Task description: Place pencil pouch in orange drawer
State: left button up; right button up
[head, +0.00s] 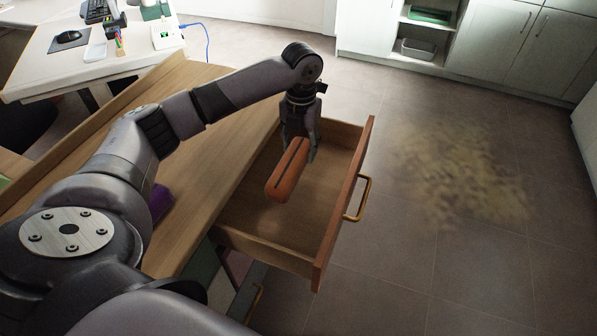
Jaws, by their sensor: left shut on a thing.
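My left gripper (299,145) is shut on the pencil pouch (286,175), an orange-brown rounded pouch with a dark zipper line along its top. It holds the pouch over the inside of the open drawer (305,220). I cannot tell whether the pouch touches the drawer floor. The drawer has an orange-brown front with a brass handle (359,199), and its wooden inside looks otherwise empty. My right gripper is not in view.
The wooden desk top (205,160) lies left of the drawer, with a purple thing (160,203) partly hidden behind my arm. A white desk (60,65) stands at the upper left. White cabinets (490,45) line the back. The floor right of the drawer is free, with a brownish patch (465,175).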

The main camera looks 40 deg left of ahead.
aim_at(300, 160)
pick_arm(q)
notch_tip(300, 160, down, 5)
jog(key=shift+f+b, duration=0.1)
jog(key=shift+b, duration=0.25)
jog(key=shift+f+b, duration=0.4)
jog(key=shift+f, duration=1.7)
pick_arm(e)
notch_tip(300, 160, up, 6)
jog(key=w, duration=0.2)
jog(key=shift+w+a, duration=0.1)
pick_arm(q)
jog(key=o, duration=1.2)
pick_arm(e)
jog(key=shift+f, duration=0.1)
pick_arm(q)
jog(key=shift+o, duration=0.2)
